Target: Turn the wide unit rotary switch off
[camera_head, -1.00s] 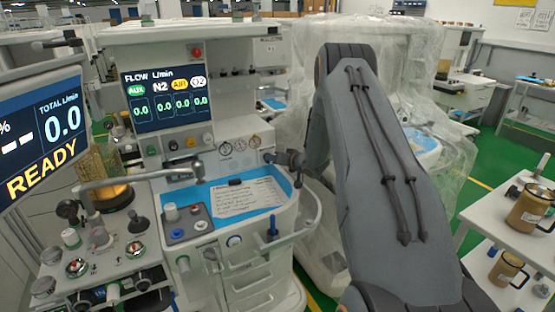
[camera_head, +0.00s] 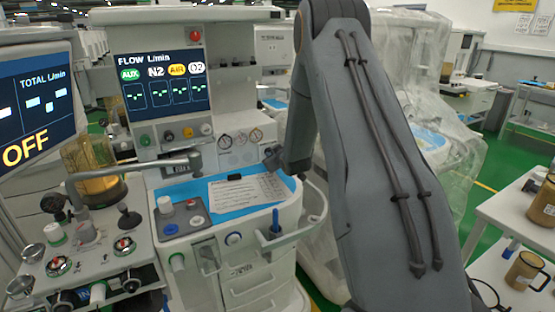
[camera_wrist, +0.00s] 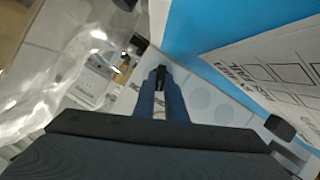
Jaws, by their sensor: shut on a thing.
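The wide unit (camera_head: 225,150) is a white anaesthesia cart with a flow screen (camera_head: 160,85), which shows dashes. The side screen (camera_head: 38,105) at the left reads OFF in yellow. My gripper (camera_head: 272,160) is at the right end of the cart's front panel, beside the round gauges. In the wrist view my gripper (camera_wrist: 160,84) has its two fingers shut on a small dark part, which looks like the rotary switch (camera_wrist: 160,73). The fingers hide most of it, so its angle cannot be told.
A blue worktop (camera_head: 175,195) with a printed sheet (camera_head: 245,190) lies below the panel. A rail handle (camera_head: 316,205) curves around its right side. A plastic-draped unit (camera_head: 425,110) stands behind my arm. A white shelf table (camera_head: 500,225) with brown mugs is at the right.

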